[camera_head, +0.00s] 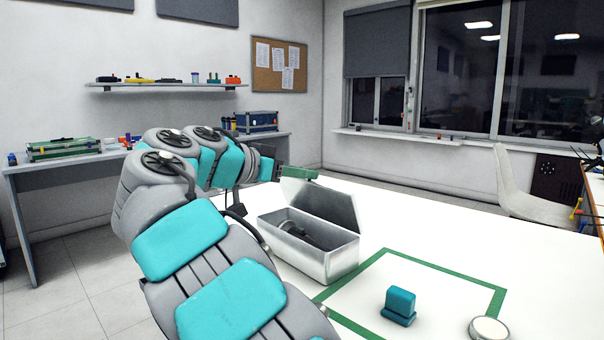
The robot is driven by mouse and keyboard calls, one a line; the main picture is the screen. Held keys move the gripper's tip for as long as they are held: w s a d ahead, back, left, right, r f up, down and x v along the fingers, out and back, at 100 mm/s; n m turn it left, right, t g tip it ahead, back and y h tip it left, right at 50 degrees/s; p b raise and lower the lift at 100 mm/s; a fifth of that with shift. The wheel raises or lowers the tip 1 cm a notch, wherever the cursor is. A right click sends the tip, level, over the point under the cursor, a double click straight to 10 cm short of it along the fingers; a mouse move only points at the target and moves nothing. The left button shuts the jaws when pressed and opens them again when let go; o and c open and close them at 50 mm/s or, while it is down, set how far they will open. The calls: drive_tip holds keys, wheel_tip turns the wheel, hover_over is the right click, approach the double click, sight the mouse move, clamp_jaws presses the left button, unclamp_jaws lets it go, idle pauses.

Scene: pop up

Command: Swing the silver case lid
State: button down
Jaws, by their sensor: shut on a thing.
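The silver case (336,263) stands on the white table with its lid (335,202) raised, so its inside shows. A dark tool-like thing (295,231) lies in the case. My arm reaches in from the front left, and my gripper (297,173) is at the upper left edge of the lid, shut on it. The fingertips are small in the picture, and their exact contact with the lid is hard to make out.
A teal block (400,302) stands inside a green square outline (448,270) on the white table (425,226), right of the case. A round silver-rimmed thing (489,329) lies at the front right. The table behind the outline is clear.

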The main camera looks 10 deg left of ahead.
drive_tip(key=shift+s+a+f+b, duration=0.7)
drive_tip(key=shift+s+a, duration=0.05)
drive_tip(key=shift+s, duration=0.25)
drive_tip(key=shift+s+a, duration=0.2)
drive_tip(key=shift+f, duration=0.1)
drive_tip(key=shift+s+a+f+b, duration=0.4)
drive_tip(key=shift+s+f+b, duration=0.15)
drive_tip(key=shift+s+a+f+b, duration=0.35)
drive_tip(key=shift+s+f+b, duration=0.15)
drive_tip(key=shift+s+f, duration=0.05)
